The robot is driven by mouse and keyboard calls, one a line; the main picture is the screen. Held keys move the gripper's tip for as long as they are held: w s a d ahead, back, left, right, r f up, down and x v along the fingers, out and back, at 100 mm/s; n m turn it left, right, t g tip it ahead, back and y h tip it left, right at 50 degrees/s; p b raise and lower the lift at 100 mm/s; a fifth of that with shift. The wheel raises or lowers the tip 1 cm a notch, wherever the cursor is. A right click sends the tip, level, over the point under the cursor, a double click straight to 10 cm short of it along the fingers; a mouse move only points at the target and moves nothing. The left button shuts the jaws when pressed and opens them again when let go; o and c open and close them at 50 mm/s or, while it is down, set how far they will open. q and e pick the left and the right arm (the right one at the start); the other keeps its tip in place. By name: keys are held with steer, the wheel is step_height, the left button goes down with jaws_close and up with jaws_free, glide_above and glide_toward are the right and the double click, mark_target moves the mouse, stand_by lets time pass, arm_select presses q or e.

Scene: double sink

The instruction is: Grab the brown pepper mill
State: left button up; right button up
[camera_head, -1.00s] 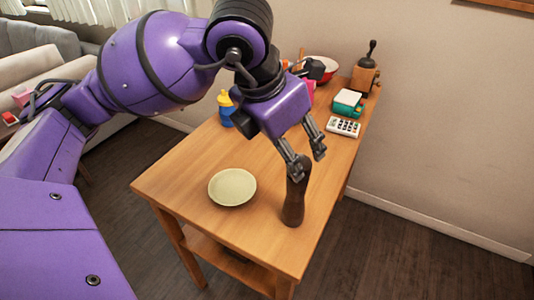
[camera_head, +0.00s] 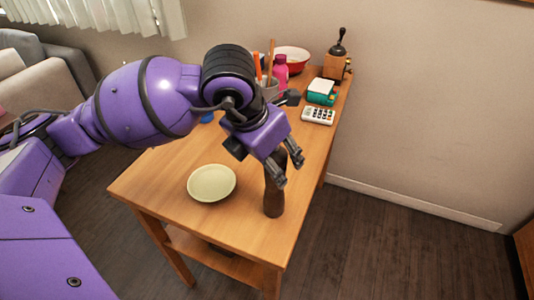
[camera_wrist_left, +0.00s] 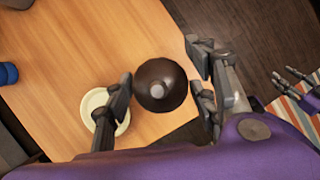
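The brown pepper mill (camera_head: 273,198) stands upright near the front right edge of the wooden table, its upper part partly covered by my left gripper. My left gripper (camera_head: 288,174) points down at the mill's upper part. In the left wrist view the dark round top of the mill (camera_wrist_left: 160,86) lies between the fingers of my left gripper (camera_wrist_left: 160,88). Those fingers are spread, with a visible gap on the right side. My right gripper (camera_wrist_left: 297,88) shows at the right edge of the left wrist view, fingers apart and empty, off the table.
A pale green plate (camera_head: 212,183) lies left of the mill. Farther back are a calculator (camera_head: 318,116), a teal and white box (camera_head: 321,92), a coffee grinder (camera_head: 336,64), a pink bottle (camera_head: 280,70) and a red-rimmed bowl (camera_head: 293,57).

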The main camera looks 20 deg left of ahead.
arm_select(q)
jaws_close()
steer(key=shift+r, duration=0.1)
